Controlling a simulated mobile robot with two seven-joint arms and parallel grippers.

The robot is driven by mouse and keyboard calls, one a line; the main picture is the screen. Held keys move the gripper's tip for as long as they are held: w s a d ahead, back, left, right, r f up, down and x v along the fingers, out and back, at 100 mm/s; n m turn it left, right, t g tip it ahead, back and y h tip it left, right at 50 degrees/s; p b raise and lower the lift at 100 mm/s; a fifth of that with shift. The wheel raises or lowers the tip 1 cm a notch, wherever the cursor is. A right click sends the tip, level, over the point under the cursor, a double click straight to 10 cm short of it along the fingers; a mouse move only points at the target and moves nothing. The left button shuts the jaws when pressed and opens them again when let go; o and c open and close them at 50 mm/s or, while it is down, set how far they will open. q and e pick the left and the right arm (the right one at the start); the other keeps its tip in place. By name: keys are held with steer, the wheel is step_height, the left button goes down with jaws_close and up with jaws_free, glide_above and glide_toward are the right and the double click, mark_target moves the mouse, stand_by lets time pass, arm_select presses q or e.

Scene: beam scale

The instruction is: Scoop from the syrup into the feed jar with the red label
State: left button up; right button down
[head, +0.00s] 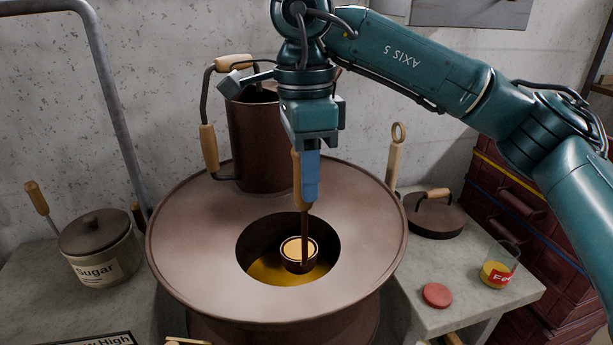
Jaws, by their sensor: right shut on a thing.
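My right gripper (308,190) points straight down over the big round brown vessel (185,250). It is shut on the wooden handle (297,180) of a ladle. The ladle's dark stem runs down into the vessel's round opening. Its small cup (298,265) is upright inside the opening, with a light amber top; I cannot tell whether it is clear of the golden syrup (268,272) below. The feed jar (496,275) is clear glass with a red label, partly readable, and some yellow content. It stands open on the right-hand counter. My left gripper is out of view.
A red round lid (437,294) lies left of the jar. A dark lid with a handle (435,215) lies behind it. A brown can (262,140) stands at the vessel's back. A sugar crock (98,250) is at left. Dark red crates (525,200) stand at right.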

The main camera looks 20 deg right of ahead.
steer(key=shift+t, duration=0.3)
steer(key=shift+r+p, duration=2.05)
steer(key=shift+r, duration=1.85)
steer(key=c, duration=1.7)
jaws_free()
jaws_close()
steer(key=shift+s+f, duration=0.1)
